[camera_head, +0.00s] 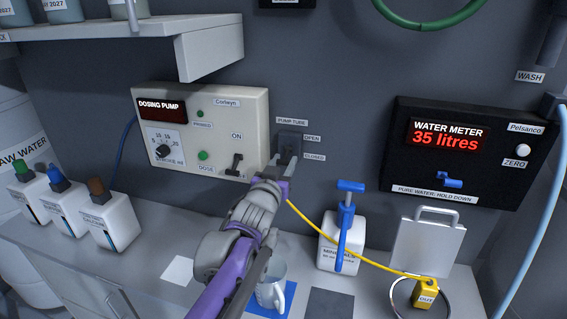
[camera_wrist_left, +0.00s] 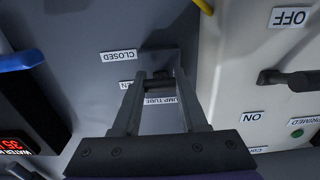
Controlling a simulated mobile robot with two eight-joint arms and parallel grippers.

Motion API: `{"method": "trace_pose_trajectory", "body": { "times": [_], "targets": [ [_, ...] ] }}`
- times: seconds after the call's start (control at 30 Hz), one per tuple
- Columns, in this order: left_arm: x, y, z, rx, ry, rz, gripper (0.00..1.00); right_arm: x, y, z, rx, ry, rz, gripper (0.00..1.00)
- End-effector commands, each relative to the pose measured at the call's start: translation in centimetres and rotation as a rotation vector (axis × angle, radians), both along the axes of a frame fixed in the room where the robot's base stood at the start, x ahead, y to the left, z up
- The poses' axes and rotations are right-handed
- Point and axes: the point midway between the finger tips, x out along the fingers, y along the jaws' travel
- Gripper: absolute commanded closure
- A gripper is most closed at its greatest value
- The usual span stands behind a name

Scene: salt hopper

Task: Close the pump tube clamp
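The pump tube clamp (camera_head: 289,139) is a dark block on the grey wall, beside the OPEN and CLOSED labels and below the PUMP TUBE label. My left gripper (camera_head: 285,165) is at its lower part in the head view and partly covers it. In the left wrist view, which is upside down, the fingers of the left gripper (camera_wrist_left: 163,75) stand apart. A dark part of the clamp (camera_wrist_left: 161,60) shows at and beyond their tips. I cannot tell whether the fingers touch it, or the lever's exact position. My right gripper is not in view.
The dosing pump box (camera_head: 208,108) is close on the left of the clamp. The water meter (camera_head: 464,150) is on the right. Below are a blue-handled bottle (camera_head: 336,250), a mug (camera_head: 271,290) and a yellow tube (camera_head: 340,247). A shelf (camera_head: 120,32) overhangs at upper left.

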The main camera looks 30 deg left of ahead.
Motion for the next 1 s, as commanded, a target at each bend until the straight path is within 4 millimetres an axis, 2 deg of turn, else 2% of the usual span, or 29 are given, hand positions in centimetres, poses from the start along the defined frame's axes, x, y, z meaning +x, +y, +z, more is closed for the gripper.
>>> {"method": "trace_pose_trajectory", "body": {
  "times": [0.03,0.17,0.33,0.53,0.73,1.0],
  "targets": [
    [0.0,0.0,0.0,0.000,0.000,0.000,0.78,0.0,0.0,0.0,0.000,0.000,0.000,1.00],
    [0.0,0.0,0.0,0.000,0.000,0.000,1.00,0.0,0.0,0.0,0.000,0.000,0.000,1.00],
    [0.0,0.0,0.0,0.001,-0.007,-0.001,1.00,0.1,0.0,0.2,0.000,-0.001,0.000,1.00],
    [0.2,0.0,-0.2,0.017,-0.078,-0.002,1.00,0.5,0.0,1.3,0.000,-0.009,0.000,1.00],
    [0.3,0.0,-0.8,0.037,-0.155,-0.001,1.00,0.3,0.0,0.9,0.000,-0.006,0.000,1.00],
    [0.3,0.1,-0.7,0.038,-0.158,0.000,1.00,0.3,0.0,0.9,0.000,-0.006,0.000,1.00]
  ]
}}
